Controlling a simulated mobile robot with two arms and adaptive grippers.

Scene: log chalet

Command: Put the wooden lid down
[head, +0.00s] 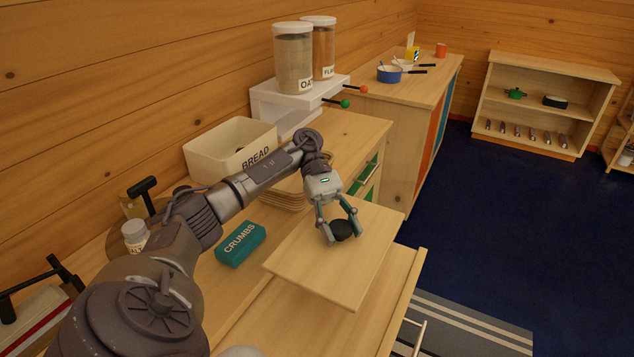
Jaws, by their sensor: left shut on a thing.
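The wooden lid (315,266) is a flat pale rectangular board with a round black knob (343,230) on top. My left gripper (338,226) is shut on the knob from above. My right gripper is not in view.
An open cream BREAD bin (212,161) stands by the wall. Two jars (293,62) stand on a white shelf unit (285,104) with levers.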

